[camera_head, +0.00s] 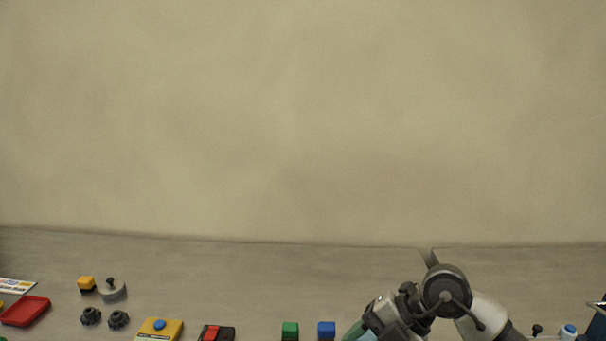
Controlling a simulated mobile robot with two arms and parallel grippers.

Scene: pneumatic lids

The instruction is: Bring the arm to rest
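My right arm (447,291) comes in from the lower right, with a pale link, a dark round joint and a grey section that slopes down to the left. A teal part (360,331) shows at its lower left end and is cut by the bottom edge. No gripper fingers can be made out on this arm, so what it may hold is hidden. My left arm and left gripper are not in view.
Along the bottom lie a red tray (25,311), a yellow-and-black block (86,284), a grey round part (112,290), dark knobs (91,316), a yellow box with blue button (159,329), a red-black switch (216,333), green (290,331) and blue blocks (326,330). The back strip is clear.

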